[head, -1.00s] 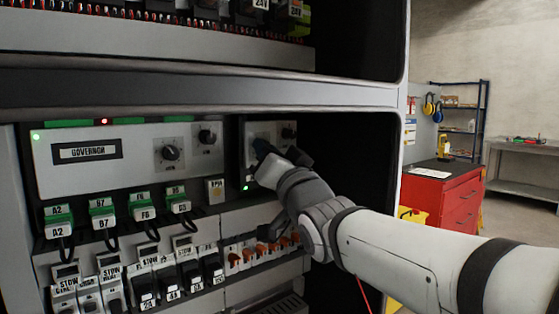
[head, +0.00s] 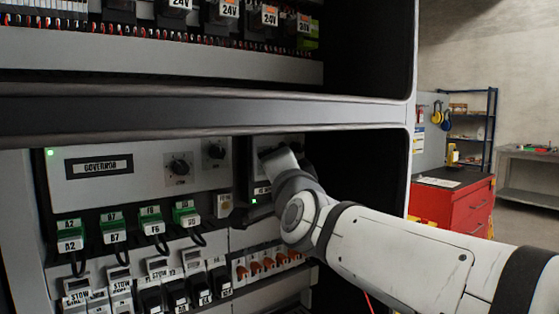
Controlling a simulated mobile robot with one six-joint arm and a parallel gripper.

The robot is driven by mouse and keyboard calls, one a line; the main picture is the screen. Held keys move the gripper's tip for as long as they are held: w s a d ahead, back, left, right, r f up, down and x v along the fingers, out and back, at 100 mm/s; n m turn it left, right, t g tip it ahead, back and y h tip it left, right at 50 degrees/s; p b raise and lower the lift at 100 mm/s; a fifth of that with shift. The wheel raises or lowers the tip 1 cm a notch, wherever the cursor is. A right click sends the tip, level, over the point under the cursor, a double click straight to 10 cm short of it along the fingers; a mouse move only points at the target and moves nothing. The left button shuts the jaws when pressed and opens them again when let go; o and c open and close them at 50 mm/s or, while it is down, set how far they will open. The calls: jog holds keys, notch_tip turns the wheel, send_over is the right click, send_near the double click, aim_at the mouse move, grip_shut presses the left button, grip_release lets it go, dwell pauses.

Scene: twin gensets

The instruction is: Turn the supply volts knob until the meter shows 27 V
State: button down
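A small light-faced panel (head: 262,143) is to the right of the governor panel inside the cabinet. My gripper (head: 280,162) is in front of this small panel and covers most of its face. The supply volts knob and the meter cannot be made out; my gripper and wrist may hide them. A green light (head: 253,201) glows at the panel's lower left. The fingers are mostly hidden behind my wrist, so I cannot tell whether they are open, shut or touching a knob.
The governor panel (head: 105,167) has two dark knobs. Green plug blocks (head: 112,223) with black cables and a row of breakers (head: 180,292) are below it. A thick shelf edge (head: 200,117) runs above. A red cabinet (head: 452,208) stands at the right.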

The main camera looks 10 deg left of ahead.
jog(key=shift+f, duration=0.15)
jog(key=c, duration=1.4)
grip_release()
jog(key=shift+o, duration=0.6)
jog(key=v, duration=0.7)
jog(key=shift+s+d+p, duration=0.25)
jog(key=shift+s+p, duration=0.05)
jog(key=shift+s, duration=0.05)
